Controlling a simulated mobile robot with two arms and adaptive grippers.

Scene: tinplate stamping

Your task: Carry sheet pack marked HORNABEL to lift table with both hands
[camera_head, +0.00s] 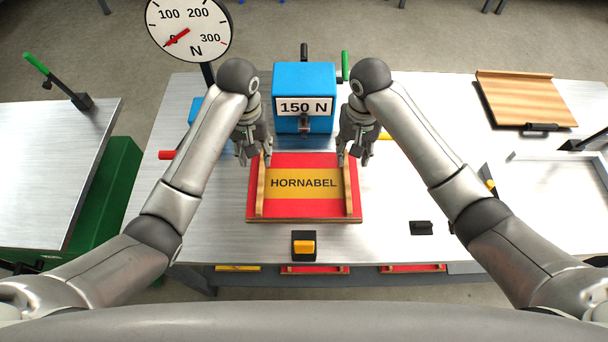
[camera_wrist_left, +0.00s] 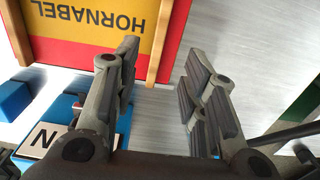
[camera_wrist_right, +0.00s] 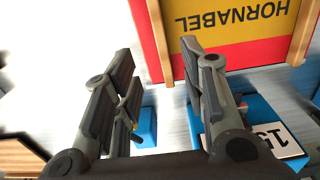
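The sheet pack marked HORNABEL (camera_head: 304,206) is red with a yellow band and has a wooden rail along its left and right sides. It lies flat on the metal-topped workbench (camera_head: 215,222). My left gripper (camera_head: 254,160) is open and empty at the far end of the left rail. My right gripper (camera_head: 355,160) is open and empty at the far end of the right rail. A metal-topped table with a green body (camera_head: 105,200) stands at the left, apart from the bench.
A blue box marked 150 N (camera_head: 303,83) stands behind the pack, between my arms. A round dial (camera_head: 188,28) rises at its left. A wooden board (camera_head: 525,98) lies at the back right. A black-and-yellow switch (camera_head: 304,246) sits at the bench's front edge.

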